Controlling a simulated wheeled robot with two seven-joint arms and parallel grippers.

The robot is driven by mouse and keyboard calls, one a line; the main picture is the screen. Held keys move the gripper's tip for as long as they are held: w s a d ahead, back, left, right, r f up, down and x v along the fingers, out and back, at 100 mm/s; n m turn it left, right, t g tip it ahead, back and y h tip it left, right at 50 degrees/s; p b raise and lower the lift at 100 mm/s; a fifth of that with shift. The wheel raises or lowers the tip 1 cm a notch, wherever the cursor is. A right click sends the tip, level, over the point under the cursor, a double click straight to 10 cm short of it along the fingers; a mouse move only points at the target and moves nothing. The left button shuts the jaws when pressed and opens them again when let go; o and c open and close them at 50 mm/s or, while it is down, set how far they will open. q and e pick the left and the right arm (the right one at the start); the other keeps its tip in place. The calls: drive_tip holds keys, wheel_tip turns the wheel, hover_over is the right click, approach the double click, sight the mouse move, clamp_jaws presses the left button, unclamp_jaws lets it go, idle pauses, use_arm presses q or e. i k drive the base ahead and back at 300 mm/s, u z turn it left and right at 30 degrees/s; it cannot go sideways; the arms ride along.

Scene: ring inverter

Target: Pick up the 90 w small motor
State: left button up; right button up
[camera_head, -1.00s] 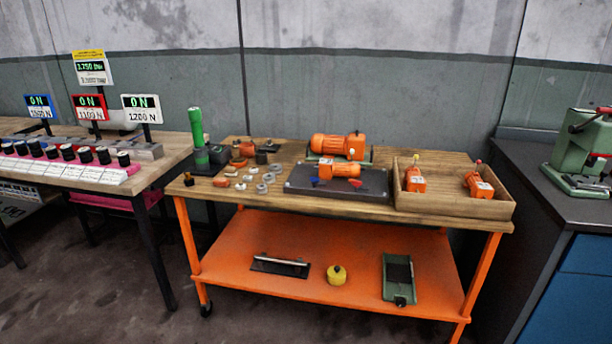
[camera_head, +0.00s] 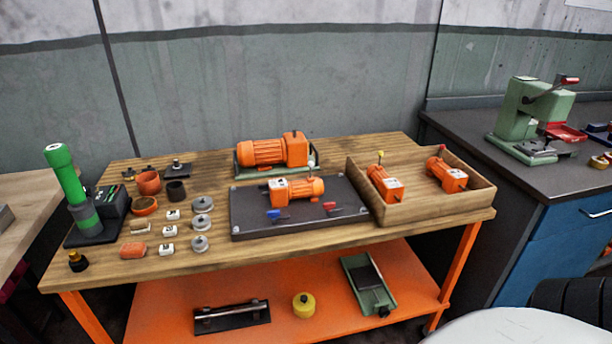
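Several orange motors are on the wooden workbench (camera_head: 110,262). One small motor with a yellow-tipped shaft (camera_head: 384,185) lies at the left in an open wooden tray (camera_head: 440,208). Another small motor with a red-tipped shaft (camera_head: 446,174) lies at the tray's right. A third small motor (camera_head: 297,190) rests on a dark plate (camera_head: 290,224) left of the tray. A larger motor (camera_head: 272,151) sits on a green base behind the plate. The labels are too small to read, so I cannot tell which is 90 W. Neither of my grippers is in view.
A green cylindrical tool (camera_head: 65,175) stands at the bench's left end, with several small cups, discs and blocks beside it. The orange lower shelf (camera_head: 160,310) holds a yellow round part (camera_head: 304,306). A green press (camera_head: 533,118) stands on the dark right-hand counter.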

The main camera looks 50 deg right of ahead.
sight(281, 190)
drive_tip(key=z, duration=0.9)
drive_tip(key=i, duration=0.85)
drive_tip(key=z, duration=0.9)
